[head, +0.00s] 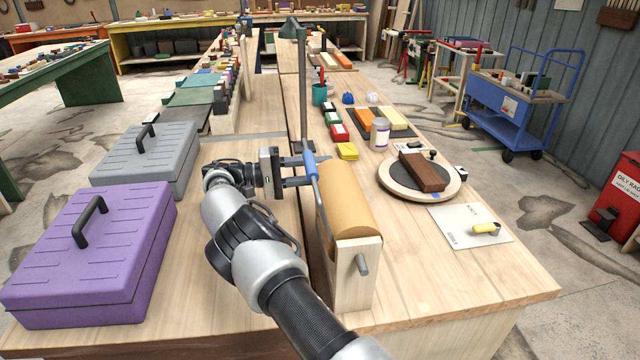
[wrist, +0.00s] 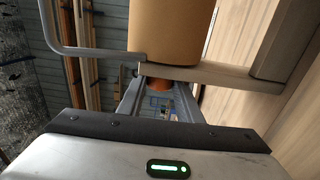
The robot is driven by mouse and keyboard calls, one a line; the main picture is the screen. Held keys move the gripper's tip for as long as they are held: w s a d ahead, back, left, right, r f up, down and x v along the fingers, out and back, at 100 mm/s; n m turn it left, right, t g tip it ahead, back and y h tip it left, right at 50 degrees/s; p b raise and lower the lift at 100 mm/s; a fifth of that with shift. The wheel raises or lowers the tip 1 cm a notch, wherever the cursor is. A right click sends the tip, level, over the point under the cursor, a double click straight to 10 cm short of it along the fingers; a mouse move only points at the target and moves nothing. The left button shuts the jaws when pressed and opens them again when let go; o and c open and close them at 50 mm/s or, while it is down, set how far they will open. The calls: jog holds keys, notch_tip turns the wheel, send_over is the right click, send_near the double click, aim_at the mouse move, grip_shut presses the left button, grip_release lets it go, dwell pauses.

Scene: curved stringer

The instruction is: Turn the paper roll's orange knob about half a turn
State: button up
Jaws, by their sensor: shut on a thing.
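The brown paper roll (head: 348,198) lies in a wooden holder (head: 354,280) at the bench's inner edge; the roll also shows at the top of the wrist view (wrist: 170,30). My gripper (head: 306,170) reaches to the roll's left side from the left. In the wrist view its two fingers close around the orange knob (wrist: 172,86), of which only a small part shows beneath the roll. In the head view the knob is hidden behind the fingers, the grey bent bar and its blue sleeve (head: 310,163).
The grey bar (wrist: 70,50) runs close beside my fingers. A purple toolbox (head: 90,260) and a grey toolbox (head: 145,160) stand to the left. A round turntable (head: 400,190) with a dark wood block lies right of the roll.

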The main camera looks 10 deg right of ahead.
jog(key=shift+f+h+b, duration=0.3)
jog(key=shift+h+b, duration=0.7)
jog(key=shift+b, duration=0.35)
jog(key=o, duration=1)
jog(key=shift+d, duration=0.1)
jog(key=shift+o, duration=0.2)
